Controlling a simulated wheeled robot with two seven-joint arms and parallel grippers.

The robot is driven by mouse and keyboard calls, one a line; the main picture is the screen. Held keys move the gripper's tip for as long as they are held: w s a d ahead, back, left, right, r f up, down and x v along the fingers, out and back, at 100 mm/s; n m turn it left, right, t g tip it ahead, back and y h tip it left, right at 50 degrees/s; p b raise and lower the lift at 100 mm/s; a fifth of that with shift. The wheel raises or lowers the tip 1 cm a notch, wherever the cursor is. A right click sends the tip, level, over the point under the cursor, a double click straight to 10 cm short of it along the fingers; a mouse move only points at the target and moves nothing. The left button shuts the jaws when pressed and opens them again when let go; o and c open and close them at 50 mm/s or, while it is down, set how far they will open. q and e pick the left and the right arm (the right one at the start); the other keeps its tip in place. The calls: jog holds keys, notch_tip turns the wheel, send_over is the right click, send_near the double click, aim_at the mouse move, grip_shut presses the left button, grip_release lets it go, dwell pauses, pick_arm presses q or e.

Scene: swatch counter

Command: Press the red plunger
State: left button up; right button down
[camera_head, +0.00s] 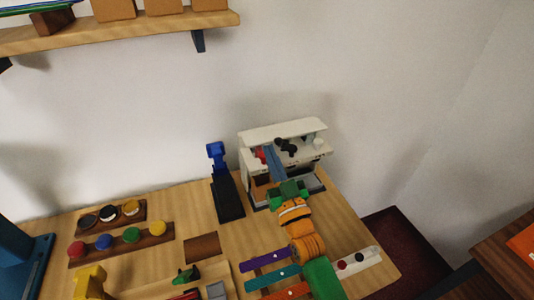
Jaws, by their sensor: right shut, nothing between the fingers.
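A red round knob (76,249) stands at the left end of a wooden bar (122,246), beside blue, green and yellow knobs. Other small red parts show on the white machine (284,135) and on a pale strip (354,262) at right; I cannot tell for sure which is the plunger. My right gripper (289,187) is shut and empty, at the front of the white machine, far to the right of the row of knobs. I cannot tell whether it touches the machine. My left gripper is not in view.
A blue and black stand (226,184) is left of the machine. A second wooden bar (110,216) with dark and pale caps lies behind the coloured knobs. Purple (264,259) and teal (273,277) strips lie left of my right arm. A shelf (120,32) hangs above.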

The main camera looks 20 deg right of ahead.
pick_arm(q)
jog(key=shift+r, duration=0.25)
pick_arm(e)
jog(key=w+f, duration=0.2)
jog(key=f, duration=0.1)
jog(key=shift+w, duration=0.35)
notch_tip(320, 180, down, 3)
jog(key=b, duration=0.2)
jog(key=shift+s+r+b, duration=0.1)
jog(key=shift+b, duration=0.25)
notch_tip(320, 180, up, 4)
jog(key=p, duration=0.4)
pick_arm(q)
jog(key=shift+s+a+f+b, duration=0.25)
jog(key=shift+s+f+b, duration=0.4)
jog(key=shift+b, duration=0.6)
pick_arm(e)
send_near(263, 155)
jog(key=s+r, duration=0.2)
jog(key=shift+s+d+r, duration=0.15)
jog(key=shift+s, duration=0.2)
